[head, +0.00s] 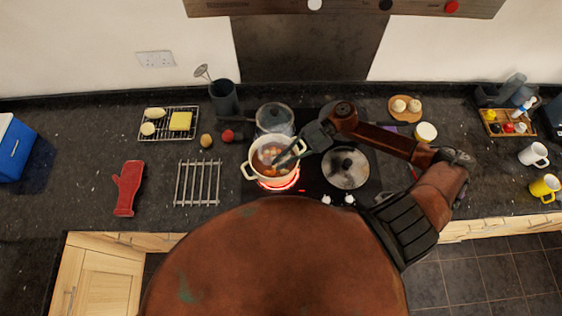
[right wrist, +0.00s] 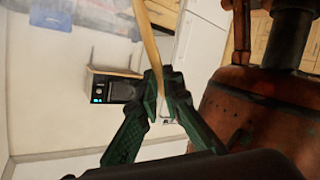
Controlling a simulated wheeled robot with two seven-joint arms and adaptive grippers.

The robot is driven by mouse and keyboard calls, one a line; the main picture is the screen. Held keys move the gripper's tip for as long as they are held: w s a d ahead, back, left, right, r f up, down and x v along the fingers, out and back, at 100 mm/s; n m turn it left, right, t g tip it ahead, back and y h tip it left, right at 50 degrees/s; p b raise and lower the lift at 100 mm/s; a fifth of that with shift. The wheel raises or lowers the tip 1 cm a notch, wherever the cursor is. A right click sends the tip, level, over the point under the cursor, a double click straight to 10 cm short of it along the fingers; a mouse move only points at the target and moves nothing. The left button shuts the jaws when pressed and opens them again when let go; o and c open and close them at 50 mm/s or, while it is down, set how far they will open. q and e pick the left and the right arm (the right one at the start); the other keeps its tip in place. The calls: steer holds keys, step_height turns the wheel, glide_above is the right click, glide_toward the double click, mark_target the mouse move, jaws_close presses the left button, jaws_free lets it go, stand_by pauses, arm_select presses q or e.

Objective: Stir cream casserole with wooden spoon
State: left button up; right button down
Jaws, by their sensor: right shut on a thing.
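The cream casserole (head: 246,170) stands on the hob over a glowing red ring, with orange-brown stew and lumps in it. My right gripper (head: 292,153) reaches over the pot's right side. In the right wrist view the gripper (right wrist: 163,88) is shut on the pale handle of the wooden spoon (right wrist: 152,45). The spoon's lower end is not clear in the head view, so I cannot tell how deep it sits in the stew. My left gripper is not in view.
A metal rack (head: 197,183) and a red oven mitt (head: 128,187) lie to the left. Bare counter lies around them.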

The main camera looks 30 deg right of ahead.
steer(key=s+a+r+p, duration=0.1)
steer(key=s+r+p, duration=0.1)
steer(key=r+p, duration=0.2)
steer(key=s+a+r+p, duration=0.1)
steer(key=s+r+p, duration=0.2)
steer(key=r, duration=0.7)
steer(key=shift+s+a+r+p, duration=0.15)
steer(key=shift+a+r+p, duration=0.15)
steer(key=shift+p, duration=0.35)
